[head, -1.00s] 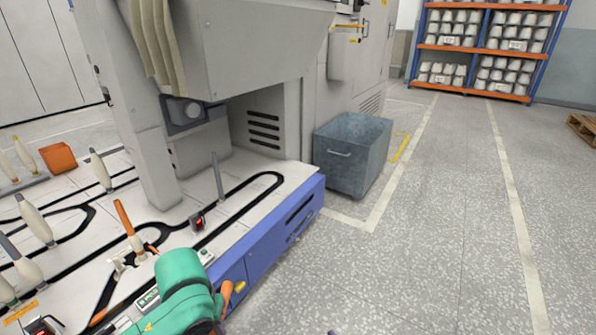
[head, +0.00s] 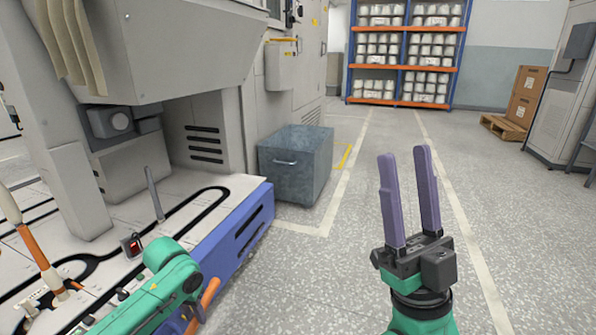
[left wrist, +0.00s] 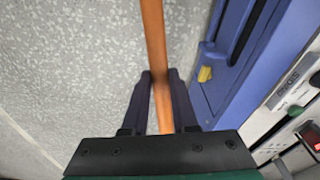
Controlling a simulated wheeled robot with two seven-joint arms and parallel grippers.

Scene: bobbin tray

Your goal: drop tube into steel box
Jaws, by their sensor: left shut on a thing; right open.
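The steel box (head: 285,172) is a blue-grey, open-topped metal bin with a handle. It stands on the floor beyond the blue-sided machine bed. My left gripper (left wrist: 162,76) is shut on a long orange tube (left wrist: 154,35), seen in the left wrist view over the speckled floor beside the machine. In the head view, a short part of the orange tube (head: 209,294) shows past my green left arm; the left fingers are hidden there. The tube is apart from the box. My right gripper (head: 409,195) is open and empty, fingers up, to the right of the box.
The machine bed (head: 228,225) with a black track fills the left side. An orange tube in a white bobbin (head: 35,245) stands on it. A rack of bobbins (head: 405,55) and a pallet with cartons (head: 503,125) stand farther back. The floor right of the box is open.

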